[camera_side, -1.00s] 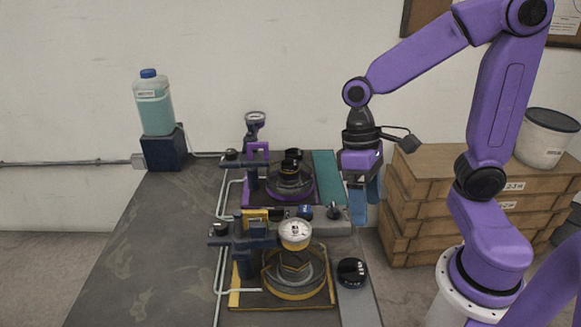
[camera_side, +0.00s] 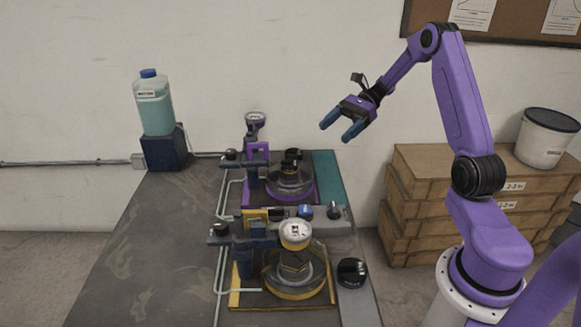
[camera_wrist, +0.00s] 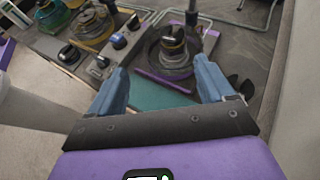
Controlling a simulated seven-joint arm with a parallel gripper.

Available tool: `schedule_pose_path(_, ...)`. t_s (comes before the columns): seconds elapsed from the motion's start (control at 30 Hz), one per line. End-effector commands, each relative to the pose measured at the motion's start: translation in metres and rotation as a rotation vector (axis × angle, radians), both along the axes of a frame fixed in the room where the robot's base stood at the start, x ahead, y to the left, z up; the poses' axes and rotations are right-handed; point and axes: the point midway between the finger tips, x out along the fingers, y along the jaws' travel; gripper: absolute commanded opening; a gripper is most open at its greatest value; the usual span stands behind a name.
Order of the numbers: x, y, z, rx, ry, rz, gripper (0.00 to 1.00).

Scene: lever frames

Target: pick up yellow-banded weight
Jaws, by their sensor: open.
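A yellow-trimmed rig (camera_side: 234,298) with a white dial (camera_side: 295,234) stands nearer. A control strip with knobs (camera_side: 305,212) lies between the rigs. A black knob-like piece (camera_side: 352,272) sits at the right edge. A teal mat (camera_side: 326,178) is bare. Stacked boxes (camera_side: 470,195) stand right.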

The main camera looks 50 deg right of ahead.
Motion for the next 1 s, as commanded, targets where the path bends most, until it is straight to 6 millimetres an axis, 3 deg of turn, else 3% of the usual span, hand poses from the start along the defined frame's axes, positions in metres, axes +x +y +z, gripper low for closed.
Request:
schedule_pose_path(0.1, 0.003, -0.022, -0.002, 0.041, 0.012, -0.078, 0.82)
schedule_pose_path(0.23, 0.005, -0.023, -0.004, 0.056, 0.016, -0.101, 0.82)
schedule_pose_path(0.8, 0.030, 0.066, -0.042, 0.052, 0.017, -0.096, 0.82)
schedule_pose_path(1.0, 0.034, 0.080, -0.048, 0.051, 0.014, -0.097, 0.82)
